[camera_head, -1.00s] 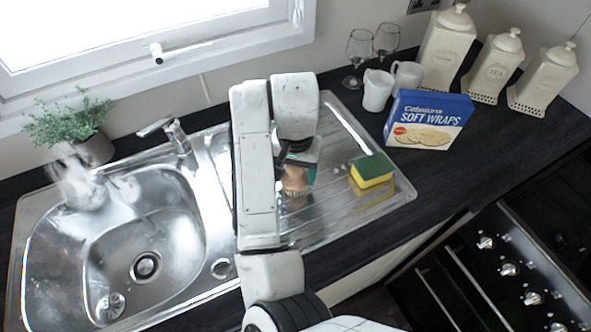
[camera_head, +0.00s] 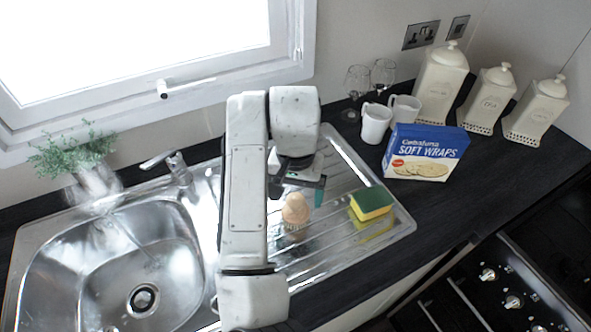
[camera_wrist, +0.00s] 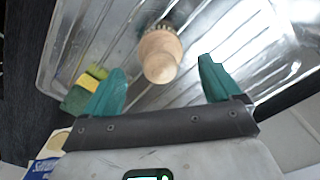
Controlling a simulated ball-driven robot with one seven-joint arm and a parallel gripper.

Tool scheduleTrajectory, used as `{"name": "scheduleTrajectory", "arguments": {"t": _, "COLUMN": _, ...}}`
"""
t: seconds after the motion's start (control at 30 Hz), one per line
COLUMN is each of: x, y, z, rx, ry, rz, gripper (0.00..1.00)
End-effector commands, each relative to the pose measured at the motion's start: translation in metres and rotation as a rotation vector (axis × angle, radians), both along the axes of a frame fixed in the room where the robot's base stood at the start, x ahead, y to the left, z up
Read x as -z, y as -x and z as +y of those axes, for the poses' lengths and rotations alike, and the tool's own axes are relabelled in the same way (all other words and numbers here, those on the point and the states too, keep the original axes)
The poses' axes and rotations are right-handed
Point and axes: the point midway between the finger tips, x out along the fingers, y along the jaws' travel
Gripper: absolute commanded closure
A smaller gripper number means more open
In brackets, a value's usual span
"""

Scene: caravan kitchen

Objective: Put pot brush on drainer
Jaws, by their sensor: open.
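The pot brush (camera_head: 295,210) has a round, pale wooden top and stands on the ridged steel drainer (camera_head: 336,240), right of the sink bowl. In the wrist view the brush (camera_wrist: 160,55) shows its wooden knob, with bristles at its far end against the drainer (camera_wrist: 100,40). My gripper (camera_head: 298,192) is open, its teal fingers spread and empty. It is just behind and above the brush in the head view, clear of it. My arm hides part of the drainer's left side.
A yellow and green sponge (camera_head: 371,204) lies on the drainer, right of the brush. The sink bowl (camera_head: 100,290) and tap (camera_head: 178,170) are to the left. A wraps box (camera_head: 425,152), white mugs (camera_head: 376,123), glasses and canisters stand behind right.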

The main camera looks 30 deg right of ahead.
Motion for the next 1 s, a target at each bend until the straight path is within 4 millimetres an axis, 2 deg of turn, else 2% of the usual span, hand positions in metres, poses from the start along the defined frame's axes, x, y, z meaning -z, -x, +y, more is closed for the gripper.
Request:
{"name": "scheduleTrajectory", "arguments": {"t": 0.03, "x": -0.016, "y": -0.001, "z": 0.002, "rx": 0.001, "ry": -0.005, "rz": -0.004, "gripper": 0.09}}
{"name": "scheduleTrajectory", "arguments": {"t": 0.1, "x": -0.03, "y": -0.001, "z": 0.002, "rx": 0.001, "ry": -0.005, "rz": -0.004, "gripper": 0.09}}
{"name": "scheduleTrajectory", "arguments": {"t": 0.4, "x": -0.067, "y": -0.001, "z": 0.0, "rx": 0.0, "ry": -0.002, "rz": -0.003, "gripper": 0.09}}
{"name": "scheduleTrajectory", "arguments": {"t": 0.57, "x": -0.073, "y": 0.0, "z": 0.0, "rx": -0.001, "ry": 0.0, "rz": 0.0, "gripper": 0.09}}
{"name": "scheduleTrajectory", "arguments": {"t": 1.0, "x": -0.074, "y": 0.0, "z": 0.0, "rx": -0.001, "ry": 0.001, "rz": 0.0, "gripper": 0.09}}
